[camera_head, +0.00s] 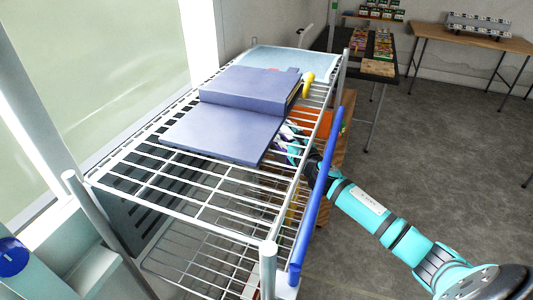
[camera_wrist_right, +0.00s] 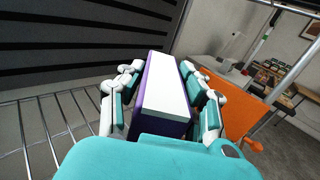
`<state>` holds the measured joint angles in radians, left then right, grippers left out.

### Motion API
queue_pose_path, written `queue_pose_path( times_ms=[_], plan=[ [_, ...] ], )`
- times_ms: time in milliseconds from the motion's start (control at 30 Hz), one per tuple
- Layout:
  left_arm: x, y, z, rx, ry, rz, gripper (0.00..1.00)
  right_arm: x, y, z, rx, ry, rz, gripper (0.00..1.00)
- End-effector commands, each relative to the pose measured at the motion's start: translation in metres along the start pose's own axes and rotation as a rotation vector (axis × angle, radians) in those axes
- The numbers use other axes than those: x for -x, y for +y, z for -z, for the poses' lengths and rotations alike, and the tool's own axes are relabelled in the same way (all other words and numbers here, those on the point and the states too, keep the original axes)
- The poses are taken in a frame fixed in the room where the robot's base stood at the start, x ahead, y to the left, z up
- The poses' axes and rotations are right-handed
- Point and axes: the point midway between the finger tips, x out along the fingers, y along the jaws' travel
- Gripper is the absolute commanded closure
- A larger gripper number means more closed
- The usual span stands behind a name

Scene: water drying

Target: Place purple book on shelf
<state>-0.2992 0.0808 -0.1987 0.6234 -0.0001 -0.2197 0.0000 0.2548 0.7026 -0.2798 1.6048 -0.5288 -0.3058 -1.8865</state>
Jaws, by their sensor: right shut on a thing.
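The wire shelf rack (camera_head: 205,213) stands in the middle of the head view. My right gripper (camera_head: 288,145) reaches in from the right, below the rack's top level and partly behind its wires. In the right wrist view my right gripper (camera_wrist_right: 166,95) is shut on a purple book (camera_wrist_right: 145,92), with its pale page edge facing the camera. A finger presses each side of the book. The held book is mostly hidden in the head view. Whether it touches the lower shelf (camera_wrist_right: 40,125) cannot be told. My left gripper is not in view.
Slate-purple books (camera_head: 225,133) lie flat on the top level, by a light-blue sheet (camera_head: 275,60) and a yellow object (camera_head: 307,80). A blue bar (camera_head: 318,190) runs along the right edge. A dark slatted panel (camera_wrist_right: 80,45) stands beside the book. An orange panel (camera_wrist_right: 245,105) is to the right.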

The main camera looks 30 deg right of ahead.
Motion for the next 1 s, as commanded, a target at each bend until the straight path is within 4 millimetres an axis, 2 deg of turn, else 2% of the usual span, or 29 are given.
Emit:
queue_pose_path(
  times_ms=[33, 100, 200, 333, 467, 700, 1000],
  plan=[
    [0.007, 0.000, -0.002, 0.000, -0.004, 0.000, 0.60, 0.008, 0.014, -0.003, -0.005, 0.000, -0.002, 1.00],
    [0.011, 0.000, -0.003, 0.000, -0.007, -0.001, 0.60, 0.017, 0.030, -0.003, -0.006, 0.001, -0.002, 1.00],
    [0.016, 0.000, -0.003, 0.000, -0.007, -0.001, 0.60, 0.028, 0.050, -0.003, -0.005, -0.001, -0.001, 1.00],
    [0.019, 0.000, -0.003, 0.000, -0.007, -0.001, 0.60, 0.038, 0.068, -0.002, -0.002, -0.001, 0.000, 1.00],
    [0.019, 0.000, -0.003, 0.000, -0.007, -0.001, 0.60, 0.041, 0.074, 0.001, -0.001, -0.001, 0.002, 1.00],
    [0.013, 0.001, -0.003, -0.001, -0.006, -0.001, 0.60, 0.041, 0.074, 0.033, -0.002, 0.000, 0.003, 1.00],
    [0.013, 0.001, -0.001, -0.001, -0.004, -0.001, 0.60, 0.041, 0.073, 0.035, 0.002, -0.001, 0.001, 1.00]
  ],
)
